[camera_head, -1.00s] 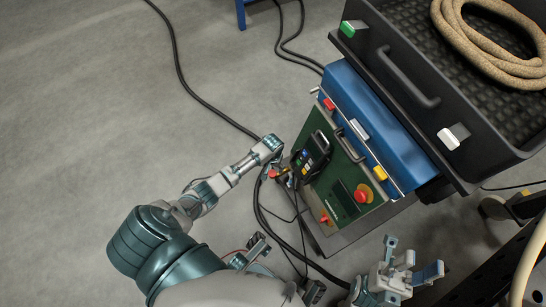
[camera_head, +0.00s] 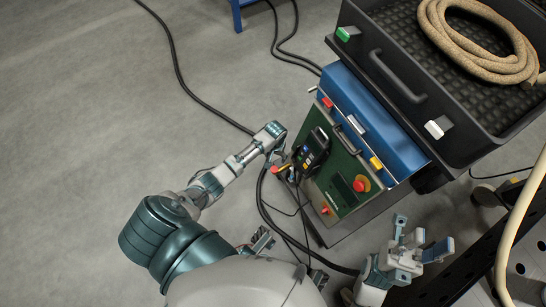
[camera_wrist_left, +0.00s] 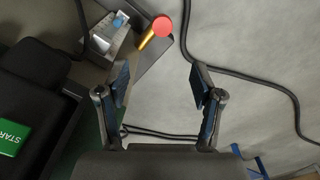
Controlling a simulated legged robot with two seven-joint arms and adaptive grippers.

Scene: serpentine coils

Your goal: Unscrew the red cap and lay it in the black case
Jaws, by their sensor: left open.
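The red cap (camera_head: 274,169) sits on the left side of the green-fronted machine in the head view. In the left wrist view the red cap (camera_wrist_left: 162,26) tops a yellow stem near the upper middle. My left gripper (camera_head: 275,155) is close beside the cap. In its wrist view the left gripper (camera_wrist_left: 161,84) is open and empty, its fingers apart and the cap beyond them. The black case (camera_head: 436,106) stands open on top of the machine. My right gripper (camera_head: 412,242) is at lower right, its fingers apart, with nothing between them.
A coiled tan hose (camera_head: 470,52) lies in the case; part of the case floor is bare. A handheld black device (camera_head: 314,148) is mounted beside the cap. The green panel carries a red button (camera_head: 362,184). Black cables (camera_head: 180,60) run over the grey floor.

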